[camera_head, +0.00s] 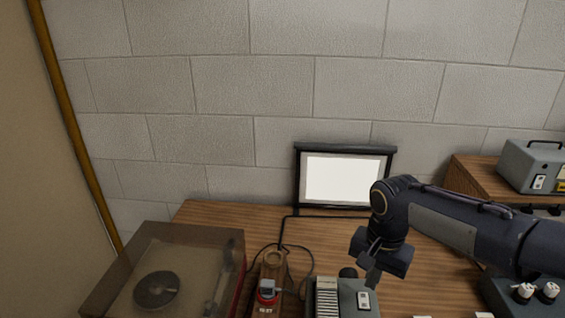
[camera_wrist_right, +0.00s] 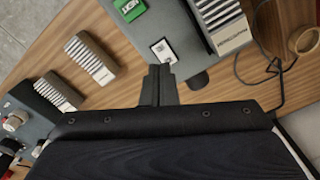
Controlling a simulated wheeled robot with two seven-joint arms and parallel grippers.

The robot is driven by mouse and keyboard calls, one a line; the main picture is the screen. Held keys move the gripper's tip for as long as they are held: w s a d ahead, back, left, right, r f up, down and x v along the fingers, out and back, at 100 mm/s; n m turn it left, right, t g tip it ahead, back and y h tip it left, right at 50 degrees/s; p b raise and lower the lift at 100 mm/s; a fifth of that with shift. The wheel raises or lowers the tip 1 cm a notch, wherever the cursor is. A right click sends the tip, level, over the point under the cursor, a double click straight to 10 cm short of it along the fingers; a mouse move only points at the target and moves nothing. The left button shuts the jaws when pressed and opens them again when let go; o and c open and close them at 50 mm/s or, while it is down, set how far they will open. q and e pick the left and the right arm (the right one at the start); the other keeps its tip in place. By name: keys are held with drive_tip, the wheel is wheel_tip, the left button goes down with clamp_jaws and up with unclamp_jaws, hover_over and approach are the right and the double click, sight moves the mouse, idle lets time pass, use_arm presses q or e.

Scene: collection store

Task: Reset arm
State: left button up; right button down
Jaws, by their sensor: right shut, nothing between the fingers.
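My right gripper (camera_head: 372,274) comes in from the right in the head view and hangs over the wooden table, pointing down. Its fingers are together with nothing between them. In the right wrist view the closed fingers (camera_wrist_right: 160,84) are close to the edge of a grey device (camera_wrist_right: 172,30) with a white label and a green switch. I cannot tell whether they touch it. The same grey device (camera_head: 345,300) shows below the gripper in the head view. My left gripper is not in view.
A turntable (camera_head: 157,289) under a clear cover stands at the left. A framed white screen (camera_head: 343,180) stands at the back near the wall. A grey box (camera_head: 533,166) sits on a wooden cabinet at the right. Ribbed blocks (camera_wrist_right: 92,58) and a tape ring (camera_wrist_right: 303,40) lie around.

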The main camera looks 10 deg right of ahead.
drive_tip(key=s+a+n+t+y, duration=0.1)
drive_tip(key=s+a+n+t, duration=0.1)
drive_tip(key=s, duration=0.6)
drive_tip(key=s+a+n+t+y, duration=0.2)
drive_tip(key=s+n+t, duration=0.1)
drive_tip(key=s, duration=0.5)
drive_tip(key=shift+s+f+n+y, duration=0.25)
drive_tip(key=shift+s+n+y, duration=0.05)
drive_tip(key=shift+n, duration=0.6)
